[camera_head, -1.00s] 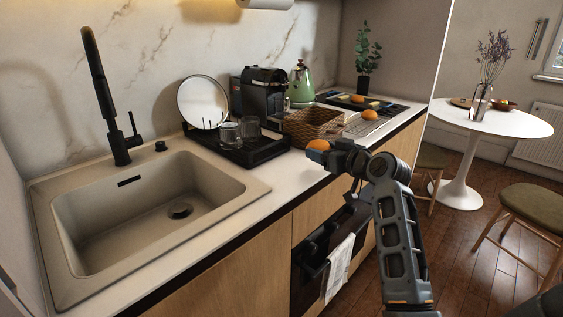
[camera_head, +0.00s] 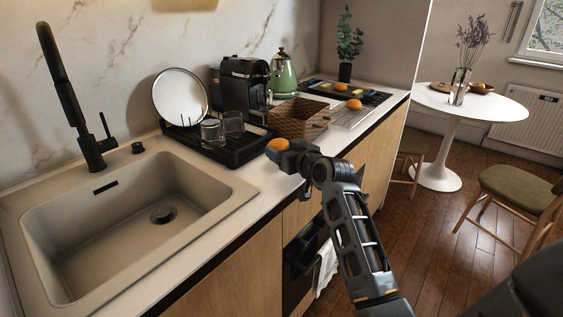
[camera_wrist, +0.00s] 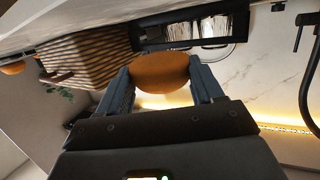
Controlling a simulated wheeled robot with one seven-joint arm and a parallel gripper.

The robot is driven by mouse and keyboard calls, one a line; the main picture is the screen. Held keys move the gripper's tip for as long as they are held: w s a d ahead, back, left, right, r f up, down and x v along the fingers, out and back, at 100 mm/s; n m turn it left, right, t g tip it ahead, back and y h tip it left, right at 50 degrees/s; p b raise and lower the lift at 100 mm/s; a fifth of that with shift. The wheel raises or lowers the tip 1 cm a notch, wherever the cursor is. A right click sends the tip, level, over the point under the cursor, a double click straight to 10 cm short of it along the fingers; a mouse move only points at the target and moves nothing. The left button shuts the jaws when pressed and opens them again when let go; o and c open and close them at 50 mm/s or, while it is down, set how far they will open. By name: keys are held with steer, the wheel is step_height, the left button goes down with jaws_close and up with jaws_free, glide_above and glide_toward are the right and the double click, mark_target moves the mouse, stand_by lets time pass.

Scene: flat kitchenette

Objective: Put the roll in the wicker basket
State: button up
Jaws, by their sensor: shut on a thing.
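The roll (camera_head: 278,145) is a rounded orange-brown piece at the tip of my gripper (camera_head: 282,148). In the wrist view the roll (camera_wrist: 160,72) sits between both fingers (camera_wrist: 160,88), which are shut on it. The wicker basket (camera_head: 298,118) is brown and woven and stands on the counter, behind and to the right of the roll in the head view. In the wrist view the basket (camera_wrist: 88,62) appears tilted, to the left of the roll and apart from it. The basket's inside is mostly hidden.
A black dish rack (camera_head: 235,150) with glasses and a white plate (camera_head: 180,97) stands left of the basket. A coffee machine (camera_head: 245,82) and a green kettle (camera_head: 283,76) are behind. More orange-brown round items (camera_head: 354,104) lie on the right. The sink (camera_head: 130,210) is at left.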

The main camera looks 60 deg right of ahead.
steer(key=shift+w+a+f, duration=0.15)
steer(key=shift+a+f, duration=0.1)
steer(key=shift+f, duration=1.95)
steer(key=shift+f, duration=0.2)
steer(key=o, duration=1)
steer(key=shift+r, duration=0.1)
steer(key=shift+o, duration=0.2)
